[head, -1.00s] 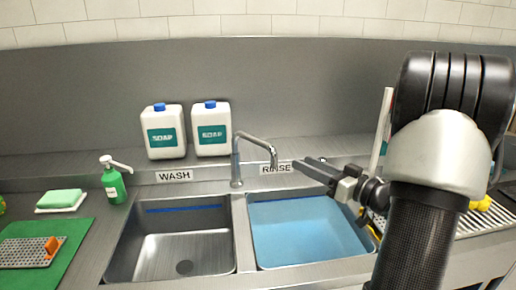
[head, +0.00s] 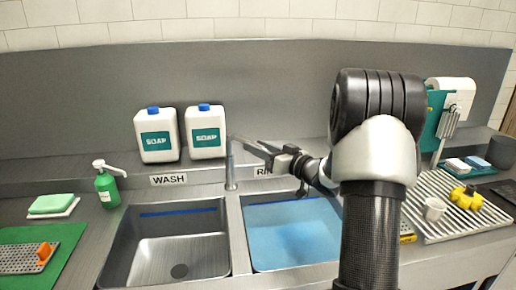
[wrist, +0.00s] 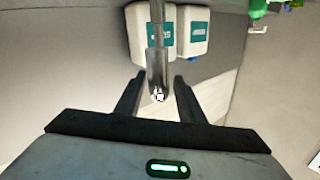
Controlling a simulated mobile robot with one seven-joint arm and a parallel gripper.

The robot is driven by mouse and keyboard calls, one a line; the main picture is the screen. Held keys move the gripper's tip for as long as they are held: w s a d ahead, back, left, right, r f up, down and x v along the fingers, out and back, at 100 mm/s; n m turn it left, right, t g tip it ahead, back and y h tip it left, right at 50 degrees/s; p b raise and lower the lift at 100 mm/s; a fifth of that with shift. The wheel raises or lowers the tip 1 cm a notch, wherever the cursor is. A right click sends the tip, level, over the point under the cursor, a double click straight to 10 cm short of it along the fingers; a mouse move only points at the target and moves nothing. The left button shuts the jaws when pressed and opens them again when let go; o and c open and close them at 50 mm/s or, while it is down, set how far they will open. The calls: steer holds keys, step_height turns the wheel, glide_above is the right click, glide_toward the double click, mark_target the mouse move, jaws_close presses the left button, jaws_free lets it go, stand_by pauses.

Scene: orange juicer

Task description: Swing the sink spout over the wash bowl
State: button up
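The metal sink spout (head: 232,165) rises between the two bowls, and its arm points right, over the rinse side. My gripper (head: 268,149) is at the outer end of the spout. In the wrist view the spout (wrist: 156,62) comes down between the two spread fingers of my gripper (wrist: 158,88), with gaps on both sides. Part of the spout's end is hidden by my gripper in the head view.
The rinse bowl (head: 290,235) holds blue water. Two soap jugs (head: 157,135) stand behind the spout. A green pump bottle (head: 108,188) stands left of the wash bowl. A ribbed drainboard (head: 460,222) with a cup (head: 434,209) and yellow item lies right.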

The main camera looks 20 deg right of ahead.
steer(key=shift+w, duration=0.1)
jaws_close()
steer(key=shift+a, duration=0.15)
